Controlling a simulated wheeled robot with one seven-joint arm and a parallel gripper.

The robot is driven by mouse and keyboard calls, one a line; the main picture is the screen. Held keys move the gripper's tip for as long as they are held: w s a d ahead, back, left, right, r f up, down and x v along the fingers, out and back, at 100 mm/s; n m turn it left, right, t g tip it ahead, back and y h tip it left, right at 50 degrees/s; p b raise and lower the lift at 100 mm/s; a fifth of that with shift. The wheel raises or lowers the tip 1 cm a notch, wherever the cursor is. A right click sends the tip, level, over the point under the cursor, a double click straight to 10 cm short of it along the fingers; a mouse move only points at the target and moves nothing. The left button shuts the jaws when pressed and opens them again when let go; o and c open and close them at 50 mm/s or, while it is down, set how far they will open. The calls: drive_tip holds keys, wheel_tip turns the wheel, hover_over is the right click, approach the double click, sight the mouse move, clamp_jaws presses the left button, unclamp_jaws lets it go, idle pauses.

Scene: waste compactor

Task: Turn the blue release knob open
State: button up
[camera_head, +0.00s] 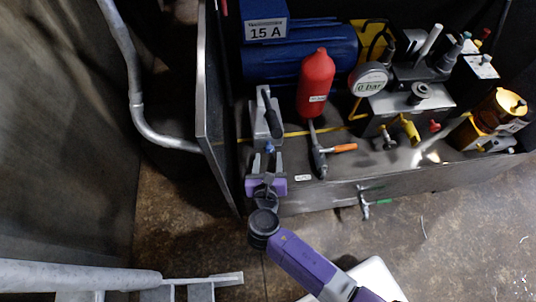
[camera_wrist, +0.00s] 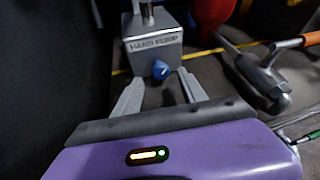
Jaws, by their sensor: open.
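The blue release knob (camera_wrist: 160,70) is on the front of a grey block labelled as a hand pump (camera_wrist: 153,46). In the head view the knob (camera_head: 270,147) shows as a small blue spot low on the pump (camera_head: 261,122). My gripper (camera_head: 267,163) is open in front of the pump. In the wrist view my two fingers (camera_wrist: 161,82) point toward the knob, one on each side of it. The knob appears between or just beyond the fingertips, and I see no contact. The exact depth gap is hard to tell.
A red bottle (camera_head: 316,84), a pressure gauge (camera_head: 368,79) and a blue motor (camera_head: 300,50) stand behind. A metal panel edge (camera_head: 203,90) rises close on the left.

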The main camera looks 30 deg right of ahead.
sight(271, 151)
drive_tip(key=shift+b+x, duration=0.3)
drive_tip(key=shift+x, duration=1.3)
drive_tip(key=shift+d, duration=0.1)
drive_tip(key=shift+c, duration=0.2)
clamp_jaws()
drive_tip(key=shift+s+r, duration=0.1)
drive_tip(key=shift+d+m+y+p, duration=0.15)
drive_tip(key=shift+m+y+p, duration=0.35)
drive_tip(key=shift+p, duration=0.4)
drive_tip(key=shift+d+m+y+p, duration=0.1)
drive_tip(key=shift+m+y+p, duration=0.5)
drive_tip(key=shift+m, duration=0.3)
drive_tip(key=m+y, duration=0.1)
drive_tip(key=m, duration=0.1)
drive_tip(key=m+t+y, duration=0.1)
drive_tip(key=shift+s+d+m+t+y, duration=0.1)
drive_tip(key=shift+d+m+t+y, duration=0.05)
drive_tip(key=shift+m+t+y, duration=0.2)
